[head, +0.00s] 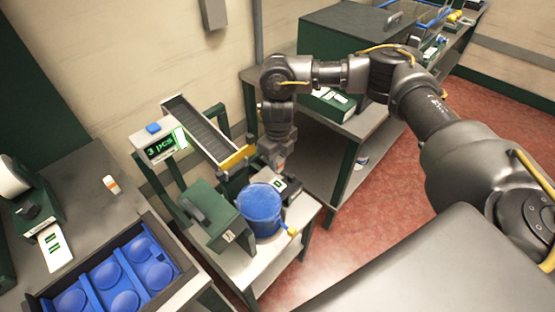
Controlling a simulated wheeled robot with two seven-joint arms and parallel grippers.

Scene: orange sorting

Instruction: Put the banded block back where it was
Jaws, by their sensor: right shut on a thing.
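My right gripper (275,160) points down above the small scale-like box (291,186), just behind the blue bucket (262,200). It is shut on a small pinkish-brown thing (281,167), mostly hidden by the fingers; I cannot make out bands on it. A small white piece with an orange band (111,184) is on the grey left table (75,180); I cannot tell whether it is the banded block. My left gripper is not in view.
Behind is a roller chute (200,130) with a yellow end and a display reading "3 pcs" (161,147). A blue compartment tray (118,262) lies lower left.

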